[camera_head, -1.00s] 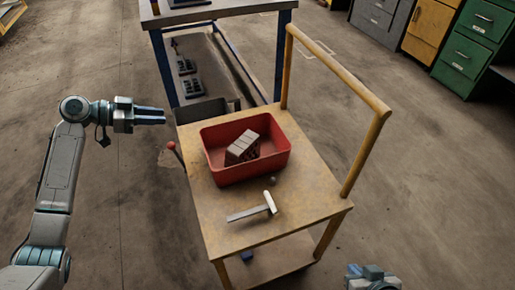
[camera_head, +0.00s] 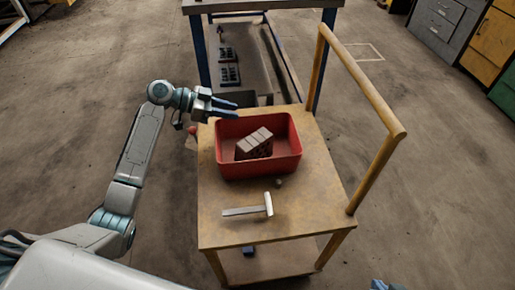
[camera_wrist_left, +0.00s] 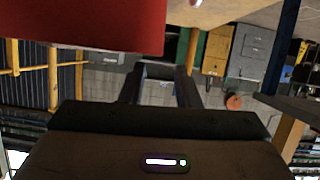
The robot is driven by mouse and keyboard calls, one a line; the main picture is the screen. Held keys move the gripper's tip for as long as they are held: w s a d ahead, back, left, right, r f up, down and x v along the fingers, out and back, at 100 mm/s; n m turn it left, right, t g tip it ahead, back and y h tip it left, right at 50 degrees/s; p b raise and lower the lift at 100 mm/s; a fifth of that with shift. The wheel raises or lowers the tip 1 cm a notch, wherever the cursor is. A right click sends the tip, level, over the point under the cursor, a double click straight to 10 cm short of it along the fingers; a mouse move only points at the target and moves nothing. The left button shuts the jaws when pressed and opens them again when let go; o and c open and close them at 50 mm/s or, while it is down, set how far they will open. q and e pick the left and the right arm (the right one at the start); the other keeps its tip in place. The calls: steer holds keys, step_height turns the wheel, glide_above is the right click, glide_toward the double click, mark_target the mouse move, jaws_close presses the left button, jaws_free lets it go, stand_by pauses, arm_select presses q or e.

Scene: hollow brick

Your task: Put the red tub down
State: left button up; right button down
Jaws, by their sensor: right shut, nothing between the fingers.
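The red tub (camera_head: 265,169) stands on the wooden top of the yellow cart (camera_head: 310,200). A grey-brown hollow brick (camera_head: 254,144) lies tilted inside it. In the left wrist view the tub (camera_wrist_left: 80,25) fills the upper left. My left gripper (camera_head: 237,109) is at the tub's far left corner, its fingers apart, and it looks empty. In the wrist view its two fingers (camera_wrist_left: 158,66) stand apart with nothing between them; I cannot tell whether they touch the tub. Only a sliver of my right gripper (camera_head: 383,285) shows at the bottom edge, shut and away from the cart.
A hammer (camera_head: 250,211) and a small dark ball (camera_head: 279,183) lie on the cart in front of the tub. The cart's yellow handle (camera_head: 365,85) rises on the right. A blue-legged workbench (camera_head: 262,6) stands behind. Cabinets (camera_head: 440,30) are at the back right.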

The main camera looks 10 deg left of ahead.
mark_target(248, 116)
arm_select(q)
steer(key=x, duration=0.4)
steer(key=shift+d+f, duration=0.2)
steer(key=shift+d, duration=0.05)
steer(key=shift+c, duration=0.2)
jaws_close()
steer(key=shift+r, duration=0.1)
stand_by(0.9)
